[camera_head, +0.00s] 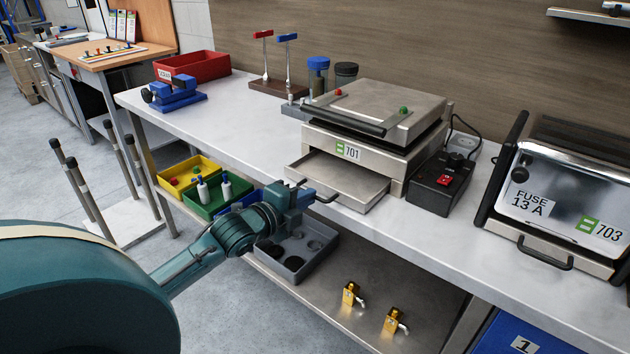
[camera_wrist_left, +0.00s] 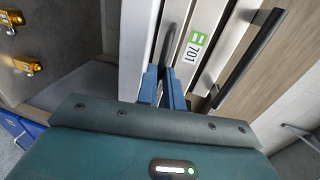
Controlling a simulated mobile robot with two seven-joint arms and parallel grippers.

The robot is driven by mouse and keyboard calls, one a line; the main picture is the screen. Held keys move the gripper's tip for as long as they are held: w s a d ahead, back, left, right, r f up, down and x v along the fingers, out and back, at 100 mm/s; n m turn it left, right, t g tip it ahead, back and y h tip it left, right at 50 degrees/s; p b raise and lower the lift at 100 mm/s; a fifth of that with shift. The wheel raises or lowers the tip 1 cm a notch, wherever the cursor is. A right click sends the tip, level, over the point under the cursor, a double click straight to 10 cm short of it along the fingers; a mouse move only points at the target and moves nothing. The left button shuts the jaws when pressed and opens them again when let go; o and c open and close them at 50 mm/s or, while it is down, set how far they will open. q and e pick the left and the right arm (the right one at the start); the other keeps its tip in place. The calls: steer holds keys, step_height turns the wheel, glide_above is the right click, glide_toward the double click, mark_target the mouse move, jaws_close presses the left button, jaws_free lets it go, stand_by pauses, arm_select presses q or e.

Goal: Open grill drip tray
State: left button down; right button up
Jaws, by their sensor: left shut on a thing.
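The grill (camera_head: 370,125) labelled 701 stands on the steel bench with its lid down. Its drip tray (camera_head: 335,176) sticks out at the front, partly slid out below the body. My left gripper (camera_head: 312,196) is shut on the tray's dark handle (camera_head: 328,198) at the tray's front edge. In the left wrist view the blue fingers (camera_wrist_left: 163,88) close around the curved handle (camera_wrist_left: 167,45), beside the 701 label. The fingers hide part of the handle. My right gripper is not in view.
A black control box (camera_head: 437,184) with a red switch stands right of the grill, and a second grill (camera_head: 555,195) labelled 703 farther right. A blue vice (camera_head: 175,92) and red bin (camera_head: 195,66) are at the left. Bins and brass valves (camera_head: 391,320) lie on the lower shelf.

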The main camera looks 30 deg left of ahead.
arm_select(q)
steer(key=shift+s, duration=0.3)
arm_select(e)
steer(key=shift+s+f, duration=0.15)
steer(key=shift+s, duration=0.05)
arm_select(q)
steer(key=c, duration=1.8)
jaws_free()
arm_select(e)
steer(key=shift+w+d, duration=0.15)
arm_select(q)
steer(key=v, duration=1.3)
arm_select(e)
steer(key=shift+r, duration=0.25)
arm_select(q)
steer(key=shift+r, duration=0.1)
